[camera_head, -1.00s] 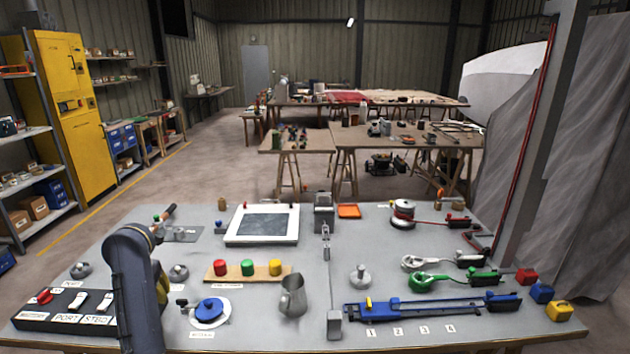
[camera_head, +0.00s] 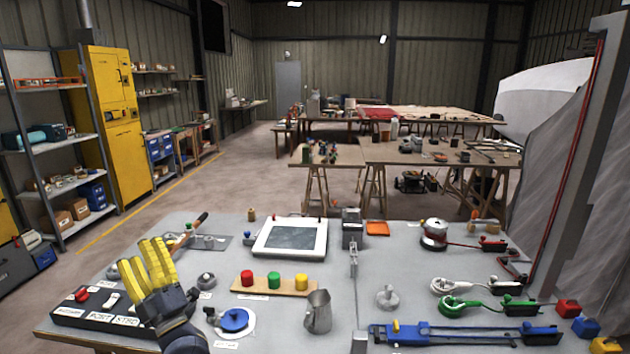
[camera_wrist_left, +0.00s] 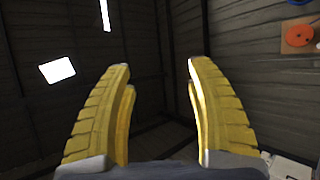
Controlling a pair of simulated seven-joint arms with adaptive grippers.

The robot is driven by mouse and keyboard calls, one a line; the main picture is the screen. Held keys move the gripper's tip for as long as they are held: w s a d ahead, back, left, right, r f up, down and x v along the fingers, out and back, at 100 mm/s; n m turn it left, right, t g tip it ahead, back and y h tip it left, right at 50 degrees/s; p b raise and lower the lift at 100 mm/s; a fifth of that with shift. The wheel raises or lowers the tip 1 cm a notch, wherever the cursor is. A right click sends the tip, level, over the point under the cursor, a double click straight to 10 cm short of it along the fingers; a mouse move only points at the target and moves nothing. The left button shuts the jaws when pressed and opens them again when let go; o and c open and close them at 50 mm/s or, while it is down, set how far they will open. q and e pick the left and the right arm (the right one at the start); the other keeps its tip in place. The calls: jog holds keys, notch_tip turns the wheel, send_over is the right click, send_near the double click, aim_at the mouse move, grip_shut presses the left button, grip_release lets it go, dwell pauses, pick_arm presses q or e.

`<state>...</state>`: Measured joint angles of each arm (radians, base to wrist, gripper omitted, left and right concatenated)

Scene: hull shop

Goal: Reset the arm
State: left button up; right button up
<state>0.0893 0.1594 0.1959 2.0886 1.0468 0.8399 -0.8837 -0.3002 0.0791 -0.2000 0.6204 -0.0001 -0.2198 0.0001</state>
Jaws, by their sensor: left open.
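My left gripper (camera_head: 148,268) stands raised over the left part of the grey worktable (camera_head: 360,240), in front of the switch panel. Its yellow ribbed fingers point up and away from the table. In the left wrist view the fingers (camera_wrist_left: 158,95) are spread wide with nothing between them, and the dark wall shows behind. The gripper hides part of the black switch panel (camera_head: 98,318), which has a red switch at its left end. My right gripper is not in the frames.
A board with red, green and yellow buttons (camera_head: 274,282), a metal jug (camera_head: 318,312) and a blue round valve (camera_head: 234,319) sit right of the gripper. A framed screen (camera_head: 290,238) lies behind. A blue rail (camera_head: 460,335) and coloured blocks are at the right.

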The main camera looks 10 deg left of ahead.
pick_arm(q)
jog(key=w+d+f+m+t+h, duration=0.2)
jog(key=d+f+m+t+h, duration=0.3)
jog(key=d+m+h, duration=0.55)
jog(key=w+d+f+m+t+h, duration=0.1)
jog(key=d+f+m+t+h, duration=0.1)
jog(key=d+m+t+h, duration=0.8)
jog(key=s+d+f+m+g+h, duration=0.1)
jog(key=d+f+m+g+h, duration=0.2)
jog(key=f+m+g, duration=0.3)
jog(key=s+d+f+m+g+h, duration=0.25)
jog(key=f+m+g, duration=0.2)
jog(key=f, duration=0.45)
jog(key=s+a+f+g+y, duration=0.25)
jog(key=s+f+g, duration=0.35)
jog(key=s+f, duration=0.45)
jog(key=s+a+f+g+y, duration=0.5)
jog(key=s, duration=0.4)
jog(key=s+d+f+g+h, duration=0.1)
jog(key=s+d+f, duration=0.15)
jog(key=f, duration=1.35)
jog(key=s+d+f+g+h, duration=0.1)
jog(key=d+f+g+h, duration=0.15)
jog(key=f, duration=1.45)
jog(key=s+f+n+g+h, duration=0.1)
jog(key=s+f+n+g, duration=0.1)
jog(key=s+f, duration=1.7)
jog(key=shift+s+d+n, duration=0.3)
jog(key=shift+s+n, duration=0.2)
jog(key=shift+s, duration=0.5)
